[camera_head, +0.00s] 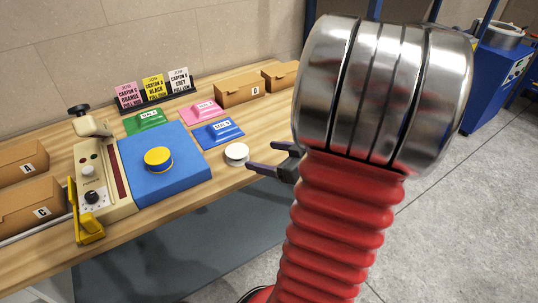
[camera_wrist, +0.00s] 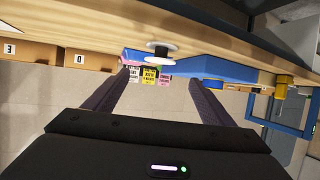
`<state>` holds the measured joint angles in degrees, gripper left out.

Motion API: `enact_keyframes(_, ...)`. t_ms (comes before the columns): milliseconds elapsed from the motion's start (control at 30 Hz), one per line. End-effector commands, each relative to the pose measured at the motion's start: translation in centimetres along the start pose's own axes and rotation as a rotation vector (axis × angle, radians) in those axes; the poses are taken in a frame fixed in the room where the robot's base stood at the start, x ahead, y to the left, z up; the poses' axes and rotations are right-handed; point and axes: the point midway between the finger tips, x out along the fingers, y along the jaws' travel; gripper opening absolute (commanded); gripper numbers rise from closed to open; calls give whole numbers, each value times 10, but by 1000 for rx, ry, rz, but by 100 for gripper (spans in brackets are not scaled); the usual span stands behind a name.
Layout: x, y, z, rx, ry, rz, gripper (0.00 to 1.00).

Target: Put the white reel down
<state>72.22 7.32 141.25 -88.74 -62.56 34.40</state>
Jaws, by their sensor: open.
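The white reel (camera_head: 236,154) rests flat on the wooden table near its front edge, to the right of the blue pad. In the wrist view the white reel (camera_wrist: 160,47) shows upside down, beyond the fingertips and roughly centred between them. My gripper (camera_head: 264,156) is open and empty, just right of the reel, with its fingers pointing toward it. The wrist view shows both fingers (camera_wrist: 158,77) spread apart with nothing between them. The reel appears clear of both fingers.
A yellow reel (camera_head: 158,157) sits on the blue pad (camera_head: 185,145) beside a beige press unit (camera_head: 100,180). Green (camera_head: 148,121), pink (camera_head: 202,111) and blue (camera_head: 219,132) labelled pieces lie behind the white reel. Cardboard cartons (camera_head: 238,92) stand at the back. A card stand (camera_head: 155,95) is at the wall.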

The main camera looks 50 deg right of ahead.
Motion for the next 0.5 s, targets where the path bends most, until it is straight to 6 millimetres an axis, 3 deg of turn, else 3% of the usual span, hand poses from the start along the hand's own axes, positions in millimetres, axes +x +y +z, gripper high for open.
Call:
enact_keyframes(367, 1, 0, -1, -6, -2, 5, 77)
enact_keyframes(500, 9, 4, -11, -43, -20, 45, 77)
